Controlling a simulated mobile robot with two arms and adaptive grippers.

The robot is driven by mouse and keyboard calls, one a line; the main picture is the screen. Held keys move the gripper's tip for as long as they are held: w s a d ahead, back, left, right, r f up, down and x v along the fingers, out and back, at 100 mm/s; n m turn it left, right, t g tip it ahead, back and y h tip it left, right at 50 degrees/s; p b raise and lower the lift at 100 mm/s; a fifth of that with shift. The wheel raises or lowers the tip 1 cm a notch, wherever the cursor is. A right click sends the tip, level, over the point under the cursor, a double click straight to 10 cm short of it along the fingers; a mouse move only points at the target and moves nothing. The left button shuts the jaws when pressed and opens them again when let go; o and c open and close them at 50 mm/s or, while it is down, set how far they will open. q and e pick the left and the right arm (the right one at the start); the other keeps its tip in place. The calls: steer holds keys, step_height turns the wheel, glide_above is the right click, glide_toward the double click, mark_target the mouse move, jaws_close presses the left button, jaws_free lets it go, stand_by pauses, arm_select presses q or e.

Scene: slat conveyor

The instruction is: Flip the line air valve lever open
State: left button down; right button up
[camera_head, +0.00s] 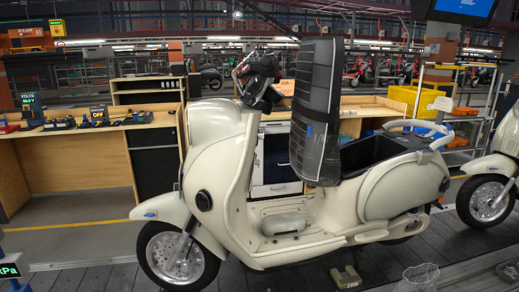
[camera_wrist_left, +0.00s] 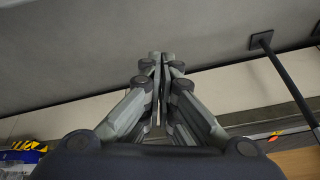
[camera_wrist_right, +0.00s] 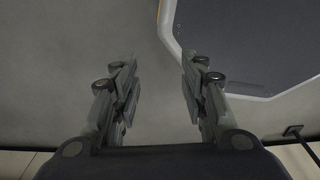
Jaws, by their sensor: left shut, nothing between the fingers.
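I cannot make out the air valve lever in any view. A small dark display (camera_head: 9,270) with green "kPa" lettering shows at the lower left edge of the head view, cut off by the frame. My left gripper (camera_wrist_left: 160,57) shows in the left wrist view with its fingers together and nothing between them. My right gripper (camera_wrist_right: 157,78) shows in the right wrist view with its fingers wide apart and empty, over grey floor. Neither gripper shows in the head view.
A cream scooter (camera_head: 285,190) stands on the dark slat conveyor (camera_head: 95,280), with a dark wrapped panel (camera_head: 316,110) upright over it. A second scooter (camera_head: 490,180) is at the right edge. A wooden workbench (camera_head: 80,165) is behind. A dark post (camera_wrist_left: 285,75) shows in the left wrist view.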

arm_select(q)
steer(key=s+f+g, duration=0.2)
steer(key=s, duration=0.6)
steer(key=s+f+g, duration=0.1)
steer(key=s+f, duration=0.1)
steer(key=s, duration=0.7)
steer(key=shift+d+g, duration=0.25)
steer(key=shift+g, duration=0.15)
steer(key=shift+w, duration=0.15)
